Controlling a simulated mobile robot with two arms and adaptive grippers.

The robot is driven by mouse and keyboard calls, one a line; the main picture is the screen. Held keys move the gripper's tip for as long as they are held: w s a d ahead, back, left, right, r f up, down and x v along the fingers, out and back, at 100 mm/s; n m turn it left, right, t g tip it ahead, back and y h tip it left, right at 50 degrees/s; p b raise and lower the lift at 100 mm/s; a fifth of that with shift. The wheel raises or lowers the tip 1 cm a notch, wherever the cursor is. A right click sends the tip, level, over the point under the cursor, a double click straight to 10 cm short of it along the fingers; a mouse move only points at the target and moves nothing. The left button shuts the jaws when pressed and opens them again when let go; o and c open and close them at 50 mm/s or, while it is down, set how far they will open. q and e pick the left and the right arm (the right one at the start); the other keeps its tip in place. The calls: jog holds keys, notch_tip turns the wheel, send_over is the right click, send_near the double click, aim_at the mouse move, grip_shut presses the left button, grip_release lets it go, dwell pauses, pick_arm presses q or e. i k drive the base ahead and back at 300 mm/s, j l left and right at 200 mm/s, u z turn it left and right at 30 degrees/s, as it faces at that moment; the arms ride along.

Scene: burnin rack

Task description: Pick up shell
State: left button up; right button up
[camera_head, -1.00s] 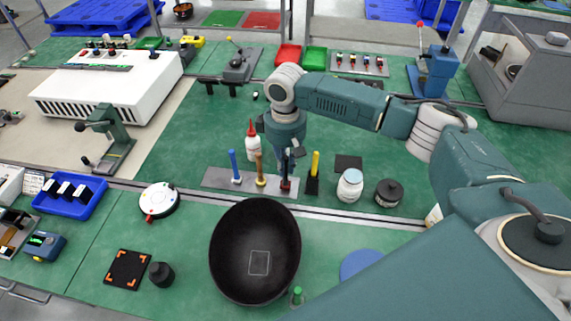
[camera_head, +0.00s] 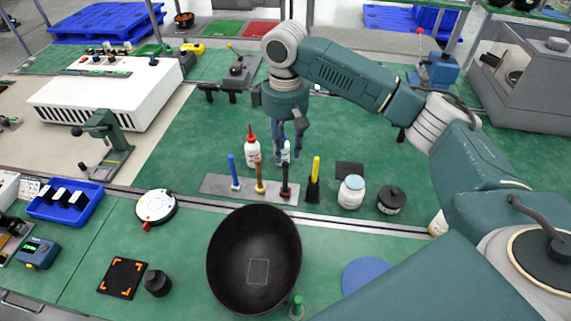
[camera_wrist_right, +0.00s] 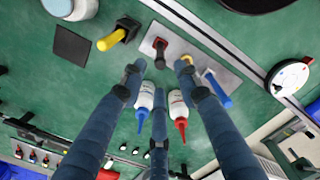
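A large black bowl-shaped part (camera_head: 232,265) with a pale square outline inside lies open side up at the front middle; it may be the shell, but I cannot be sure. Its edge also shows at the top right of the wrist view (camera_wrist_right: 256,3). My right gripper (camera_head: 285,155) hangs above and behind the tool strip, well apart from the black part. My left gripper is out of view.
A red-tipped bottle (camera_head: 252,150), a white jar (camera_head: 351,192) and a black knob (camera_head: 391,200) are near. A blue disc (camera_head: 365,275) lies right of the bowl.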

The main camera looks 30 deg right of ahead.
aim_at(255, 258)
jog(key=k+j, duration=0.45)
jog(key=k, duration=0.15)
jog(key=k+j, duration=0.4)
jog(key=k, duration=0.2)
jog(key=k+j, duration=0.45)
jog(key=k, duration=0.15)
